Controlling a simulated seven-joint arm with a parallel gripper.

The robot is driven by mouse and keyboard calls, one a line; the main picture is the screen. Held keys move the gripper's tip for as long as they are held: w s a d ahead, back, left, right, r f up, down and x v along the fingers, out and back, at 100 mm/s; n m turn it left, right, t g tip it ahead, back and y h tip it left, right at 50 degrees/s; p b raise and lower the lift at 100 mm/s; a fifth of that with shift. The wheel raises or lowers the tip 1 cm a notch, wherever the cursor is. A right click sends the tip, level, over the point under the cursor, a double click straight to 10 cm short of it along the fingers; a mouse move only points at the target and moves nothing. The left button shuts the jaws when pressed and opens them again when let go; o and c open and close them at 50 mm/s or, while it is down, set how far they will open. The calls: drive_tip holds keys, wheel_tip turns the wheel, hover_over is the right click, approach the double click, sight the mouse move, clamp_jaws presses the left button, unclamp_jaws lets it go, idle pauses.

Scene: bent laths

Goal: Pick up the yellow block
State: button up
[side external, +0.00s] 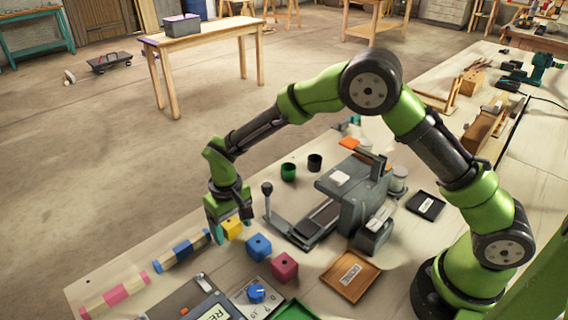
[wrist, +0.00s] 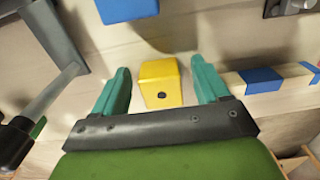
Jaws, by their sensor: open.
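The yellow block (side external: 232,228) sits on the light wooden table, upright, with a dark round hole in one face. My gripper (side external: 229,217) is down at it, with its green fingers open. In the wrist view, the yellow block (wrist: 161,83) stands between the two fingers of my gripper (wrist: 160,88), with a gap on both sides. The gap is wider on the right. The fingers do not appear to touch the block.
A blue block (side external: 258,247) and a magenta block (side external: 285,267) stand nearby to the right. A blue-striped lath (side external: 181,251) lies to the left. A grey lever machine (side external: 345,205) stands behind on the right. A brown tray (side external: 351,276) lies in front.

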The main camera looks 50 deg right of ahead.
drive_tip(key=shift+c, duration=0.3)
drive_tip(key=c, duration=1)
drive_tip(key=shift+r, duration=0.15)
